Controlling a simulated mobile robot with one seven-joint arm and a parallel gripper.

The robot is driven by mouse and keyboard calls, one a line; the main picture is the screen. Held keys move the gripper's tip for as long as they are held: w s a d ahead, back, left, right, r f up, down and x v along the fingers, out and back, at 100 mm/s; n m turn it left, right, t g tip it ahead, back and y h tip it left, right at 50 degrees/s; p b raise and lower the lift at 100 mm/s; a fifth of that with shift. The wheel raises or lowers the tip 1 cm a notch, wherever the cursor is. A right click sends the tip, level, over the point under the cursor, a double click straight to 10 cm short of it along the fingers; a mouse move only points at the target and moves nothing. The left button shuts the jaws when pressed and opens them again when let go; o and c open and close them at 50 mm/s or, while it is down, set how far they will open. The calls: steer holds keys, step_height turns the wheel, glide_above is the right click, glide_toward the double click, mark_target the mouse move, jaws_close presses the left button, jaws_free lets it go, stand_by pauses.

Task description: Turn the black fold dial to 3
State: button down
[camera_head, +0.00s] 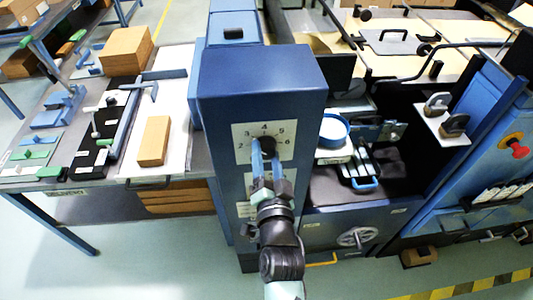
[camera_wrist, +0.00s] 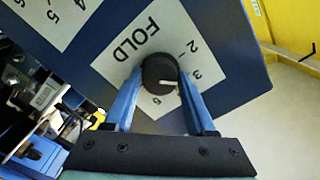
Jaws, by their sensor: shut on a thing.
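The black fold dial (camera_wrist: 158,68) sits on a white plate (camera_wrist: 118,68) marked FOLD, with numbers around it. The plate also shows in the head view on the blue machine's front, with the dial (camera_head: 266,144) at its middle. My gripper (camera_wrist: 160,82) is shut on the dial, one blue finger on each side. It also reaches the dial in the head view (camera_head: 266,148). The 4 is hidden there, so the exact setting is hard to tell.
A second numbered plate (camera_wrist: 52,18) is next to the FOLD plate, largely behind my arm in the head view. A table (camera_head: 185,163) with cardboard-coloured blocks stands on the left. A red knob (camera_head: 519,152) is on the blue machine at right.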

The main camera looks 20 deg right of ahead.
steer(key=shift+r, duration=0.2)
steer(key=shift+c, duration=1.4)
jaws_free()
steer(key=shift+o, duration=0.3)
steer(key=shift+w+f, duration=0.1)
steer(key=shift+f, duration=0.05)
steer(key=b+v, duration=0.2)
steer(key=v, duration=1.1)
steer(key=shift+w, duration=0.1)
